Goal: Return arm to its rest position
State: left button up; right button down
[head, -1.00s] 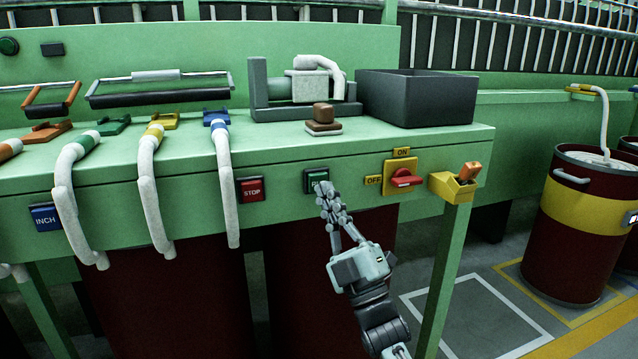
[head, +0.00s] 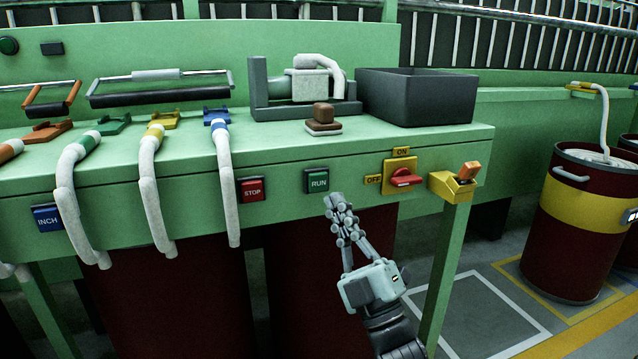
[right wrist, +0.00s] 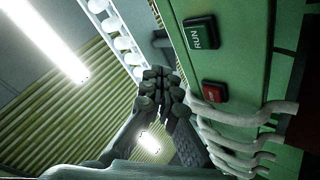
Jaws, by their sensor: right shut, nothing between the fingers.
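My right gripper (head: 337,205) is shut and empty. It is in front of the green bench's front panel, a little below and to the right of the green RUN button (head: 317,181), and apart from it. In the right wrist view the shut fingertips (right wrist: 160,80) point upward, with the RUN button (right wrist: 199,33) to their right. The red STOP button (head: 251,189) is left of RUN; it also shows in the right wrist view (right wrist: 214,92). My left gripper is not in view.
The green bench (head: 120,213) has white hoses (head: 150,195) hanging over its front edge. A yellow ON/OFF switch (head: 401,179) and a yellow box with an orange lever (head: 455,186) are to the right. A dark red drum (head: 565,250) stands at far right.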

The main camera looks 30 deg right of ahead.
dwell(0.3)
jog(key=w+f+m+g+h+p, duration=0.1)
jog(key=w+f+m+g, duration=0.15)
jog(key=f+g, duration=0.65)
jog(key=w+f+m+g+p, duration=0.1)
jog(key=f+m+g, duration=0.25)
jog(key=f, duration=1.15)
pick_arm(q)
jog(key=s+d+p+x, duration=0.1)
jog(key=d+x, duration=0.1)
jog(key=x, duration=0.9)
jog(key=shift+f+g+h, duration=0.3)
pick_arm(e)
jog(key=s+a+f+m+g, duration=0.2)
jog(key=s+f+g, duration=0.3)
jog(key=s+f, duration=0.5)
jog(key=s+a+f+m+g, duration=0.2)
jog(key=s+f+g, duration=0.4)
jog(key=s+f, duration=0.4)
jog(key=shift+s+a+f+y, duration=0.2)
jog(key=shift+a+f+y, duration=0.05)
jog(key=shift+f+y, duration=0.05)
